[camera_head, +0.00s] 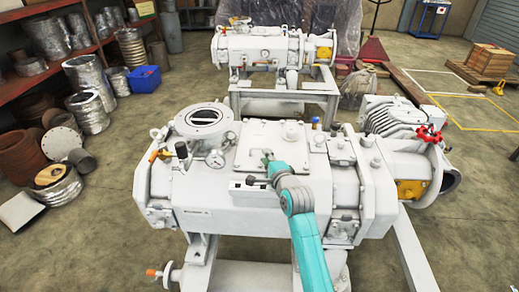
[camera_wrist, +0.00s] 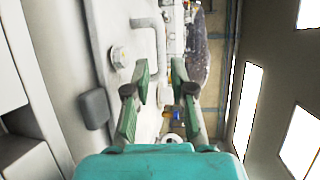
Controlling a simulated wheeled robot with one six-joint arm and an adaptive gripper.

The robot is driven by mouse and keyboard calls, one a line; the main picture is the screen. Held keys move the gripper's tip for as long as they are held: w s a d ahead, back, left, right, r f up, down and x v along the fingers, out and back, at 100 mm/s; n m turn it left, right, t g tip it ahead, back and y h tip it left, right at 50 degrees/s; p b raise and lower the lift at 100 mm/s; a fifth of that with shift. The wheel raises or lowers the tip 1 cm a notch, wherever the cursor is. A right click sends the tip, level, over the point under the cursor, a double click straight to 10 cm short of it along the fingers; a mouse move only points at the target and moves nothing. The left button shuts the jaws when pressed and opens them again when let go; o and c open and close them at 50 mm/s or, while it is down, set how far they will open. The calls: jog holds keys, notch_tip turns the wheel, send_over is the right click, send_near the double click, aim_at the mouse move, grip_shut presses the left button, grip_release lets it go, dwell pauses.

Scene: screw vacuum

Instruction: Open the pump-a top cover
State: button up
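A large white vacuum pump (camera_head: 260,190) stands in the foreground. A flat, square, plate-like cover (camera_head: 255,135) lies on its top; it looks closed. My gripper (camera_head: 266,158) is at the cover's front edge in the head view, small and partly hidden by my teal arm. In the wrist view my gripper (camera_wrist: 160,68) has two green fingers apart with nothing between them. Ahead of them is a white surface with a bolt (camera_wrist: 120,57) and a bent grey handle-like bar (camera_wrist: 149,25). I cannot tell whether the fingers touch the cover.
A ribbed motor (camera_head: 393,118) and red valve (camera_head: 429,134) are at the right. A second white pump (camera_head: 262,48) stands behind. Shelves with metal parts line the left.

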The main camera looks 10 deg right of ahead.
jog(key=w, duration=0.4)
jog(key=w+f, duration=0.1)
jog(key=w, duration=0.1)
jog(key=shift+w+a, duration=0.2)
jog(key=shift+a, duration=0.05)
grip_shut()
